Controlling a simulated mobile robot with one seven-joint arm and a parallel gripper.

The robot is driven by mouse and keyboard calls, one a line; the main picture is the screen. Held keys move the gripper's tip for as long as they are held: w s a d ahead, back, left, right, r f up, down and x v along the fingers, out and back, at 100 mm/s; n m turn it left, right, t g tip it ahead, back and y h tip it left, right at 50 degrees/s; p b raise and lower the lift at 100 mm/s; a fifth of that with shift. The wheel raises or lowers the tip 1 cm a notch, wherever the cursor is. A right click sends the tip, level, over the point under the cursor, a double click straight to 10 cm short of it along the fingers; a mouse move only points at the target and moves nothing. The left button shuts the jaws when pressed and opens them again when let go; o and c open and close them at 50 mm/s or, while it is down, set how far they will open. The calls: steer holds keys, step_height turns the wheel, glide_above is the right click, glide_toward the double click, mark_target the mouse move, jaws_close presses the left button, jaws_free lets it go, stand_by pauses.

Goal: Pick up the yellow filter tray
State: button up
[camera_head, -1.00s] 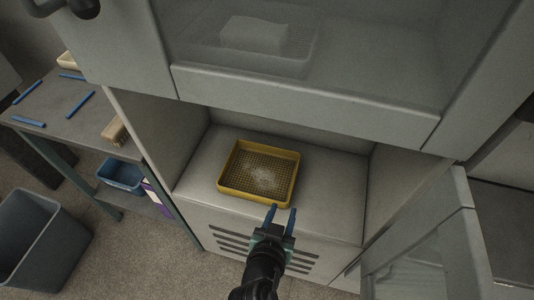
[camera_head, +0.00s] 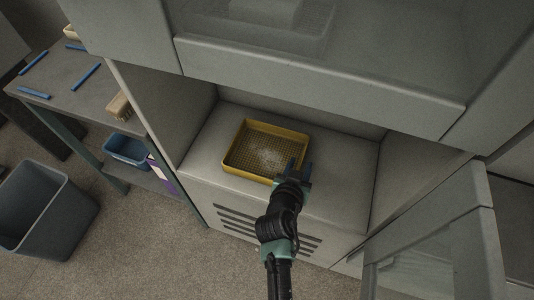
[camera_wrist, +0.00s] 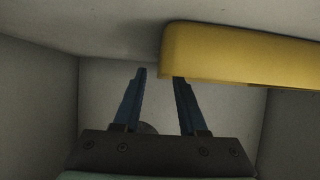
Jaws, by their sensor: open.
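The yellow filter tray (camera_head: 240,172) lies flat on the pale floor of the machine's open compartment, with some whitish lint on its mesh bottom. My gripper (camera_head: 309,172) is open at the tray's right front corner. In the wrist view the tray (camera_wrist: 240,55) fills the upper right, and my gripper (camera_wrist: 158,75) shows two blue fingers apart with nothing clearly between them. The right fingertip reaches the tray's lower left end in that view; I cannot tell whether they touch.
The compartment has side walls and a grey panel (camera_head: 320,85) above it. An open clear door (camera_head: 430,245) hangs at the lower right. A bench (camera_head: 65,95) with blue sticks and a brush (camera_head: 119,105) stands left, near a grey bin (camera_head: 45,215).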

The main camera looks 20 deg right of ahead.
mark_target(302, 161)
steer(key=shift+x, duration=1.65)
steer(key=shift+r, duration=0.1)
jaws_close()
